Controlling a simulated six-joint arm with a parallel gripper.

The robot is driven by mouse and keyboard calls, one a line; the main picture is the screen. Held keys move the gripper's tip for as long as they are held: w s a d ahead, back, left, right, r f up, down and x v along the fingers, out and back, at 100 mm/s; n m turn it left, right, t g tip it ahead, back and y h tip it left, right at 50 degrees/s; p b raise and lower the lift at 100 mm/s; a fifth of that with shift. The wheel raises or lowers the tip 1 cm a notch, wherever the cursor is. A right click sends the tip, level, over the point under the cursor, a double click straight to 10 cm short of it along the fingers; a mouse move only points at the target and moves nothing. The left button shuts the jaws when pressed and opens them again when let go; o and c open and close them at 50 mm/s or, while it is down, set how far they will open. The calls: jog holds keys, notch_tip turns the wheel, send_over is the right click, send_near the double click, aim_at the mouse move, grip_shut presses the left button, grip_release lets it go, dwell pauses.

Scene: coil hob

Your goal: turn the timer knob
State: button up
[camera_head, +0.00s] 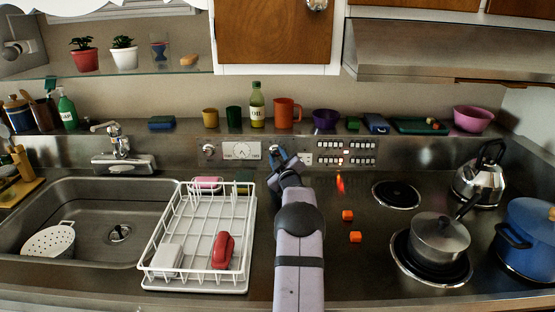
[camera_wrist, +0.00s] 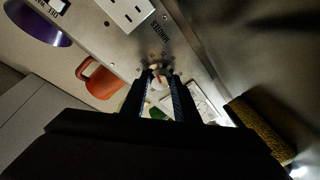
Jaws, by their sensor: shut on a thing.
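The timer knob (camera_wrist: 157,80) is a small pale knob on the steel back panel. In the wrist view it sits between the tips of my gripper (camera_wrist: 158,84), whose two dark fingers are closed on it from both sides. Printed lettering and marks show on the panel beside it. In the head view my gripper (camera_head: 276,156) reaches the panel just right of the white clock dial (camera_head: 241,150). The knob (camera_head: 273,148) is mostly hidden there behind the fingers.
A second knob (camera_head: 208,151) is left of the dial. A dish rack (camera_head: 248,235) stands left of my arm. An orange mug (camera_head: 287,113) is on the ledge above.

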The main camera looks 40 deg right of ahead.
jog(key=o, duration=1.1)
jog(key=shift+c, duration=0.2)
jog(key=shift+s+a, duration=0.1)
jog(key=shift+b+v, duration=1.1)
jog(key=shift+v, duration=2.45)
